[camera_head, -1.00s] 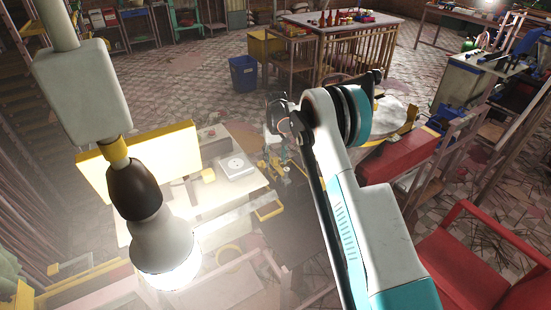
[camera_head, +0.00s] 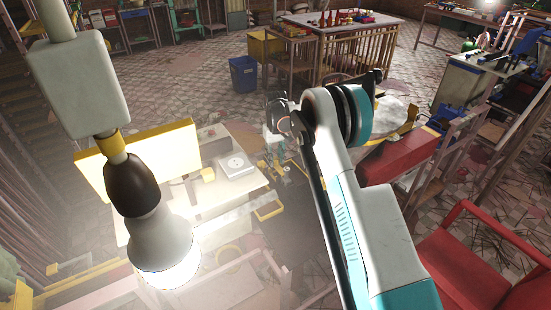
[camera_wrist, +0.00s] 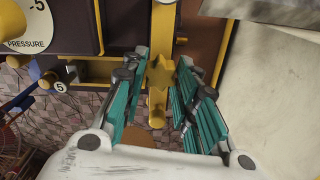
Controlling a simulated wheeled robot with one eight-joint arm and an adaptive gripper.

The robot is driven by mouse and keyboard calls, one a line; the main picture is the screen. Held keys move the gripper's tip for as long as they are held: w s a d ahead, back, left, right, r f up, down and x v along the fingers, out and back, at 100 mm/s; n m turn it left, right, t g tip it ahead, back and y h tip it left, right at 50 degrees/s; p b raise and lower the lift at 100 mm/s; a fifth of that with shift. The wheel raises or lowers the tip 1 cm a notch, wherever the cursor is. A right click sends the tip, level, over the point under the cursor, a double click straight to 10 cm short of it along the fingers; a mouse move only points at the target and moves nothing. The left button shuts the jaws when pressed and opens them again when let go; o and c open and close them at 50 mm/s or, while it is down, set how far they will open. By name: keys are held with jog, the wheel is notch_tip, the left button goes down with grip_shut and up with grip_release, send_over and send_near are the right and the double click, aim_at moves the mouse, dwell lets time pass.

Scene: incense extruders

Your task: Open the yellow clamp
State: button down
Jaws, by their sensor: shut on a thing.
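A yellow star-shaped knob (camera_wrist: 160,72) on the yellow clamp (camera_wrist: 163,22) shows in the upper middle of the wrist view. My gripper (camera_wrist: 162,60) has one teal and grey finger on each side of the knob, and it is shut on it. The clamp's yellow bar runs up from the knob to the top of the picture. A yellow stem shows below the knob, between the fingers. In the head view my arm mostly hides the clamp and the gripper is small and hard to make out.
A dark panel marked "PRESSURE" (camera_wrist: 50,20) is at the upper left of the wrist view. A pale surface (camera_wrist: 275,70) lies close on the right. In the head view a hanging lamp (camera_head: 160,240) covers part of a pale table (camera_head: 240,185). A red chair (camera_head: 480,255) stands at right.

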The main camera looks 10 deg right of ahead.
jog(key=n+b, duration=0.1)
jog(key=n, duration=0.4)
jog(key=shift+b, duration=0.4)
jog(key=shift+n+b, duration=0.45)
jog(key=shift+n, duration=1.85)
